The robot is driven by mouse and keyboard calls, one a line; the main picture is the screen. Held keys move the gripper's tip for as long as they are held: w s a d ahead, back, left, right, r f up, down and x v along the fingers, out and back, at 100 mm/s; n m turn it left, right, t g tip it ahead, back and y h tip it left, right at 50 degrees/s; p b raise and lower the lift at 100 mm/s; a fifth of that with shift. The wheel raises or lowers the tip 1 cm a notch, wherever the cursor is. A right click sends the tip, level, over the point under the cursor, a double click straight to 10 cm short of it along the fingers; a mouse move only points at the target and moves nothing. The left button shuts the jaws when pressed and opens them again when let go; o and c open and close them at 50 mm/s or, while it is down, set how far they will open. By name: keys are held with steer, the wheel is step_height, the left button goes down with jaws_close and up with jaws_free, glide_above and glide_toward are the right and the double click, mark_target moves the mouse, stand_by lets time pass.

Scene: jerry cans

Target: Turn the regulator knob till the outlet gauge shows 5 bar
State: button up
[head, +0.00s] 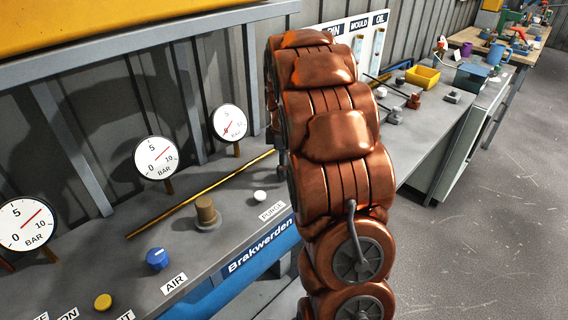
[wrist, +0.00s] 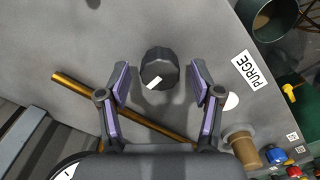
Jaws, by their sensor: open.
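In the wrist view a dark round knob (wrist: 159,66) with a white mark on its rim stands on the grey bench. My gripper (wrist: 160,82) is open, with one finger on each side of the knob and gaps on both sides. My copper arm hides the knob and gripper in the head view. Three round bar gauges stand at the back of the bench. The needles of the left gauge (head: 26,224) and middle gauge (head: 156,157) point up and right, past 5. The right gauge's (head: 230,123) needle seems to point low left, near 0. No outlet label is readable.
A brass rod (head: 200,194) lies along the bench, passing beneath one finger in the wrist view. A brown plug (head: 206,212), white button (head: 260,196), blue knob (head: 158,259) and yellow knob (head: 103,301) stand nearby. A PURGE label (wrist: 250,70) lies right of the dark knob.

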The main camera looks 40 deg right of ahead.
steer(key=shift+f, duration=0.2)
steer(key=c, duration=1.1)
